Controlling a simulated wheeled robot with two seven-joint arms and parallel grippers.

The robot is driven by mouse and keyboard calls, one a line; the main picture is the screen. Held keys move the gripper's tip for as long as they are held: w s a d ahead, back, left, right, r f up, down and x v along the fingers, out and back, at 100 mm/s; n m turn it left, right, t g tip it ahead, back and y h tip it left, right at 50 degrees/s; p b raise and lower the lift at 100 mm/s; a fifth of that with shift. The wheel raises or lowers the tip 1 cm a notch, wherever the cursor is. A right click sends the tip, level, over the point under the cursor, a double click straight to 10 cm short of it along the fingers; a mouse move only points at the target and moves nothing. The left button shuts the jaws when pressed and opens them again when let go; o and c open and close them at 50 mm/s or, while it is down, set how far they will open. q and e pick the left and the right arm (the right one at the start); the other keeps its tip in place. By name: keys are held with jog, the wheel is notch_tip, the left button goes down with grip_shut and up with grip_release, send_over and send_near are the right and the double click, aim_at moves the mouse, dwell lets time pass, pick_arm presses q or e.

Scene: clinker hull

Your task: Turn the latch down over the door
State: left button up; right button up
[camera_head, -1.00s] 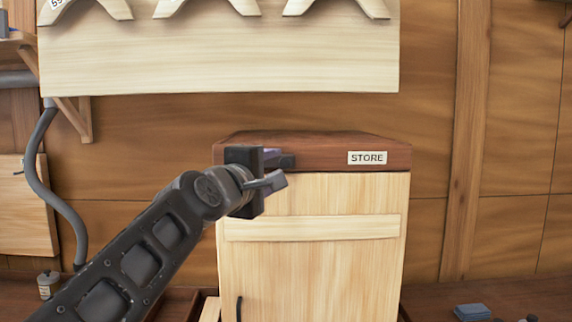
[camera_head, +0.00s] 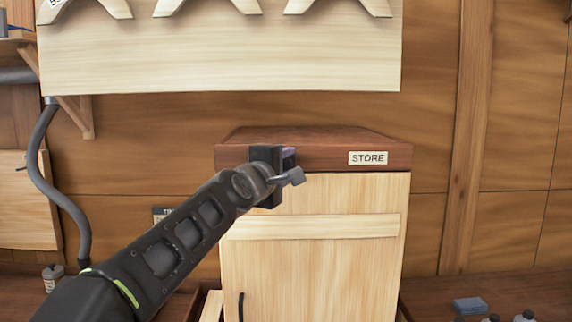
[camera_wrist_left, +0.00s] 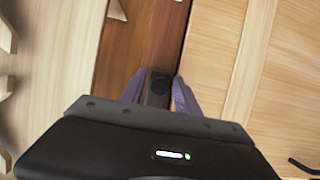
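The pale door (camera_head: 315,265) stands shut under the red-brown top rail (camera_head: 330,155) of the cabinet, which bears a STORE label (camera_head: 368,158). My left gripper (camera_head: 290,160) is in front of the rail's left part, just above the door's upper edge. In the left wrist view a dark piece with a round head (camera_wrist_left: 158,88), seemingly the latch, lies along the rail between the two purple-grey fingers of my left gripper (camera_wrist_left: 160,90). The fingers are apart, one on each side; I cannot tell whether they touch it. My right gripper is out of view.
A pale board with arched cut-outs (camera_head: 220,65) hangs above the cabinet. A dark handle (camera_head: 241,306) is low on the door's left. A blue block (camera_head: 470,306) and small bottles (camera_head: 525,317) stand on the bench at right.

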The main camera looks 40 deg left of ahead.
pick_arm(q)
grip_shut()
dwell(1.1)
